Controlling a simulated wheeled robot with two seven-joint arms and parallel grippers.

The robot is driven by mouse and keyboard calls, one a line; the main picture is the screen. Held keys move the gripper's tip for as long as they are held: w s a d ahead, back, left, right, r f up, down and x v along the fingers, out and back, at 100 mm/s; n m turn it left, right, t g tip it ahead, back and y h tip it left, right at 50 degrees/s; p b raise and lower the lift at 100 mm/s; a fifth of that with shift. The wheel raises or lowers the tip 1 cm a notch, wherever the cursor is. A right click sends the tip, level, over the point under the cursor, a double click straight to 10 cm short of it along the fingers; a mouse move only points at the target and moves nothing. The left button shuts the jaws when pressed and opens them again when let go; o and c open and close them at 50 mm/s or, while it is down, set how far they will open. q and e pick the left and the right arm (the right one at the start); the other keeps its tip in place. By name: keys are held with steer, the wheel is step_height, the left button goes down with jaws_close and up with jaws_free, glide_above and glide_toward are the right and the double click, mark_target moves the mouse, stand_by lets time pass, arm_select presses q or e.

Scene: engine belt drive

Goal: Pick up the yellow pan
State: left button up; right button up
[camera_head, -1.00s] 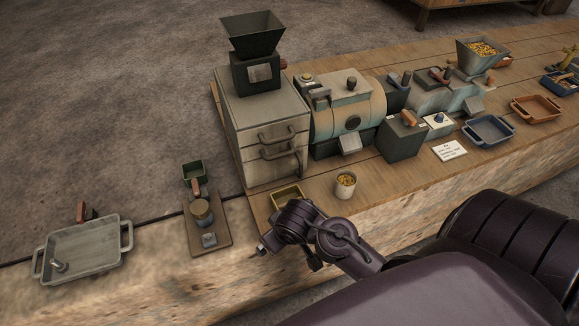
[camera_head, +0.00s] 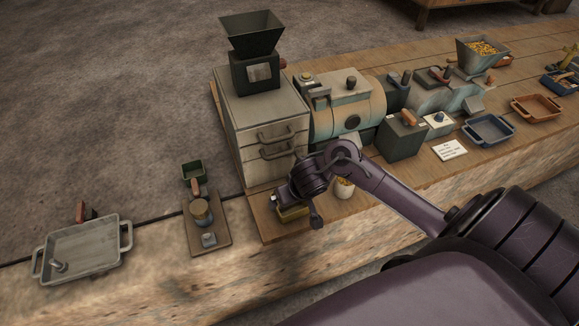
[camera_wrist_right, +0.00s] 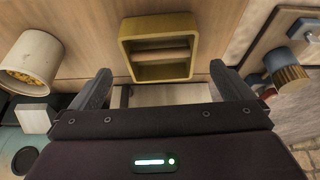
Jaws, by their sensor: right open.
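The yellow pan (camera_wrist_right: 160,78) is a small square tray with an open top, on the wooden bench. In the head view only part of its yellow wall (camera_head: 293,213) shows below my right gripper, which hides the rest. My right gripper (camera_wrist_right: 162,82) is open, with one dark finger at each side of the pan's near part in the wrist view. The fingers look apart from the pan, and nothing is between them that I can see held. My left gripper is not in view.
A cup of yellow pieces (camera_head: 344,188) stands close right of the pan, partly behind my arm. A grey drawer cabinet (camera_head: 262,130) rises behind it. A board with a brass-coloured cylinder (camera_head: 202,212) lies to the left, then a grey tray (camera_head: 82,250).

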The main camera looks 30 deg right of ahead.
steer(key=b+x, duration=0.1)
steer(key=x, duration=0.2)
steer(key=b+x, duration=0.1)
steer(key=x, duration=0.1)
steer(key=shift+w+d+f, duration=0.1)
steer(key=shift+w+f, duration=0.15)
steer(key=shift+w, duration=0.1)
steer(key=c, duration=0.9)
